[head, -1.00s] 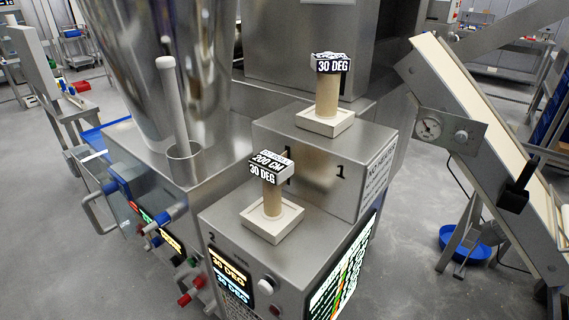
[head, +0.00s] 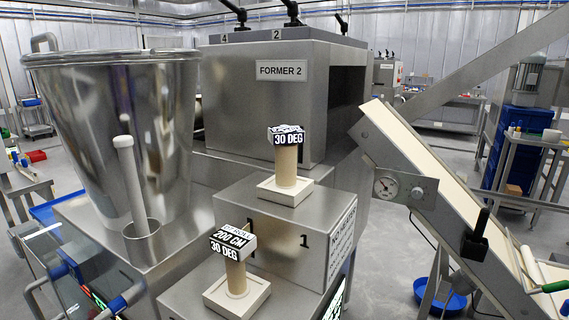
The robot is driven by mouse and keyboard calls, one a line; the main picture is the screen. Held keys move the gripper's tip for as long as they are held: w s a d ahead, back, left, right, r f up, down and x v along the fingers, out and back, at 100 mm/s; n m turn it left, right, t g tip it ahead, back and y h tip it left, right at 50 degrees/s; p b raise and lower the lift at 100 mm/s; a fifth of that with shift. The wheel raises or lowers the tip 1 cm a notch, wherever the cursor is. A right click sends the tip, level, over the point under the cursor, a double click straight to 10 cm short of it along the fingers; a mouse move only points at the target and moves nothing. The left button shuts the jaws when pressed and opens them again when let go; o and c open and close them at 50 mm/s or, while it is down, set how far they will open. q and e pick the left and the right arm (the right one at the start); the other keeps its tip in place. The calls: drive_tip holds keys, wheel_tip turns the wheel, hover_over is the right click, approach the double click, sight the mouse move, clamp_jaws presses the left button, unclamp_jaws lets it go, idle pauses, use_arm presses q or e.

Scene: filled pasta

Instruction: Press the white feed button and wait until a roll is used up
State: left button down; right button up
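Two tan rolls stand upright on white square bases on stepped steel boxes. The front roll (head: 236,277) carries a black-and-white tag (head: 232,243) reading "200 CM" and "30 DEG". The back roll (head: 286,165), on the box marked "1", has a tag (head: 286,136) reading "30 DEG". Both still show tan material. The white feed button cannot be made out; the front of the lower box is cut off by the bottom edge. Neither gripper is in view.
A large steel hopper (head: 115,95) stands left, with a white-tipped rod (head: 131,180) in a cup. The "FORMER 2" machine (head: 280,95) stands behind. A sloping conveyor (head: 430,155) with a gauge (head: 386,186) is at right. A blue bowl (head: 440,295) sits on the floor.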

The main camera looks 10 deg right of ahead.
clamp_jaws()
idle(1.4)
